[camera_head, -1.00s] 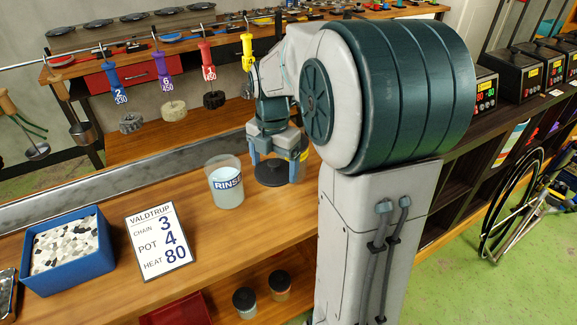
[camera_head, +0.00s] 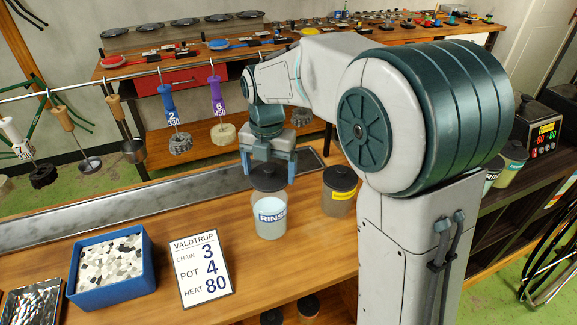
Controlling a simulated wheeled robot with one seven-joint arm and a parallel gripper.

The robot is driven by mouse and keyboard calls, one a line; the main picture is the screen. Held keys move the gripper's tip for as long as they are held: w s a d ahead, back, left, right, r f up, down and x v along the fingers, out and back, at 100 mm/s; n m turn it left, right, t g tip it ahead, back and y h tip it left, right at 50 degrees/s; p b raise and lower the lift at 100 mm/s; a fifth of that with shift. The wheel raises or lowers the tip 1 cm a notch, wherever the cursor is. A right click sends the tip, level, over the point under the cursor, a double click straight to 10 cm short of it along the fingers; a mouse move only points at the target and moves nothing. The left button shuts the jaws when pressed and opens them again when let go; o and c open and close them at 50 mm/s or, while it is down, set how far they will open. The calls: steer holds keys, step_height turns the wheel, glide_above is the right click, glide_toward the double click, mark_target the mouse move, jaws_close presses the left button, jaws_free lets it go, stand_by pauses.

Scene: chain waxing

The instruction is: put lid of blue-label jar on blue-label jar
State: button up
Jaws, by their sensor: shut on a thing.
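The blue-label jar (camera_head: 271,218) is a clear jar with pale contents and a white label reading RINSE in blue. It stands upright on the wooden bench. My gripper (camera_head: 269,170) points down directly over it, shut on the dark round lid (camera_head: 269,182). The lid looks level and lines up with the jar's mouth, hiding it. I cannot tell whether the lid touches the rim or is slightly above.
A yellow-label jar (camera_head: 339,194) with a dark lid stands close on the right. A blue box of chips (camera_head: 112,290) and a white sign (camera_head: 202,272) are at left. Tools (camera_head: 174,117) hang from a rail behind the metal trough (camera_head: 120,208).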

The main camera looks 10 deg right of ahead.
mark_target(270, 213)
steer(key=shift+a+f+b, duration=0.25)
steer(key=shift+f+b, duration=0.5)
steer(key=shift+f, duration=0.15)
steer(key=shift+f+b, duration=1.75)
steer(key=shift+f, duration=0.7)
steer(key=o, duration=0.8)
